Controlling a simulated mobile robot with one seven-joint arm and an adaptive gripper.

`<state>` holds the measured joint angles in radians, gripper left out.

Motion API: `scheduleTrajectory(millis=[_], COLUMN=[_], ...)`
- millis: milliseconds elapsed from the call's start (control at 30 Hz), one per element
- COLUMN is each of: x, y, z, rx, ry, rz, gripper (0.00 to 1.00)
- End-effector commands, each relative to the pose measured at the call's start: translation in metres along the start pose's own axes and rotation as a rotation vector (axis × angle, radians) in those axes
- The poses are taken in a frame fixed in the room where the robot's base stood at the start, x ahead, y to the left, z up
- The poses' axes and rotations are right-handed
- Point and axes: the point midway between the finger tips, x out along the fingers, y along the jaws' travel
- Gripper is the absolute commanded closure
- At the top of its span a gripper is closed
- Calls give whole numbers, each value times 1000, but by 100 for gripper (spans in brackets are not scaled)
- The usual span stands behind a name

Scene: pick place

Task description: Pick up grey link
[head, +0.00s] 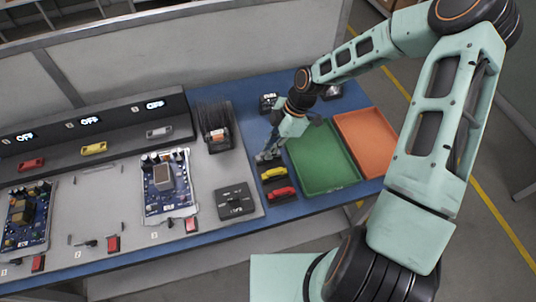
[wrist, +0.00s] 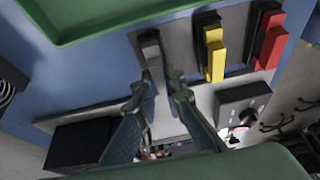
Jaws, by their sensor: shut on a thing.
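The grey link (wrist: 151,50) stands in the slotted holder (wrist: 182,62), left of the yellow link (wrist: 214,52) and the red link (wrist: 270,41) in the wrist view. My gripper (wrist: 158,84) has its fingertips at the near end of the grey link and is shut on it. In the head view my gripper (head: 267,156) is low over the blue table, just behind the yellow link (head: 274,173) and the red link (head: 281,193). The grey link is mostly hidden by my fingers there.
A green tray (head: 322,186) lies right of the links, with an orange tray (head: 366,137) beyond it. A black box (head: 235,201) and a dark bristled holder (head: 214,128) stand to the left. Circuit boards (head: 168,183) lie on the grey panel.

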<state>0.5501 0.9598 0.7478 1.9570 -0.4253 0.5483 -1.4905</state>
Motion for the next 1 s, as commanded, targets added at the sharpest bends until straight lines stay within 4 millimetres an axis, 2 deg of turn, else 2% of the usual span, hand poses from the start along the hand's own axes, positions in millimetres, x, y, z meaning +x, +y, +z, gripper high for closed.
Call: scheduleTrajectory(millis=[367, 567, 900, 1000], x=[-6, -31, -78, -80], y=[1, 1, -46, -68], z=[-2, -11, -59, -74], rx=[0, -1, 1, 0], ry=[-1, -3, -5, -4], rz=[2, 4, 2, -1], gripper=[100, 100, 100, 100])
